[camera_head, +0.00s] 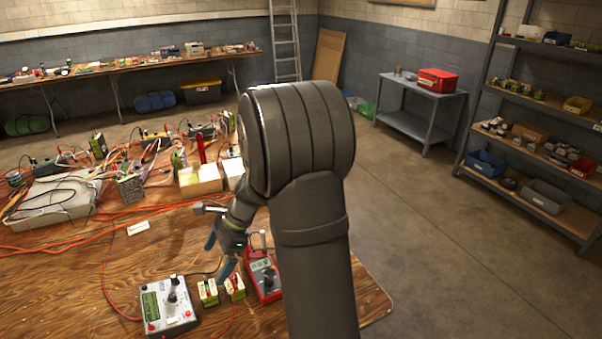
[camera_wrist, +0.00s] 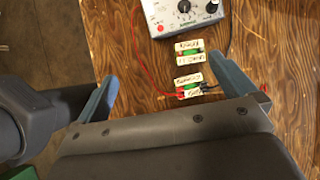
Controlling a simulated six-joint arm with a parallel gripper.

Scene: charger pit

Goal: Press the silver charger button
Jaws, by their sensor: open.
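The silver charger (camera_head: 166,310) is a grey-silver box with a green display, a knob and red terminals, lying at the table's front left. It also shows at the top of the wrist view (camera_wrist: 184,22), where its upper part is cut off. My gripper (camera_head: 220,252) is open and empty, above the table, to the right of and beyond the charger. In the wrist view its two blue fingers (camera_wrist: 162,76) are spread, with the charger beyond their tips.
Two small battery packs (camera_head: 208,293) (camera_head: 235,287) lie right of the charger, and a red multimeter (camera_head: 264,277) stands farther right. My arm hides part of the table.

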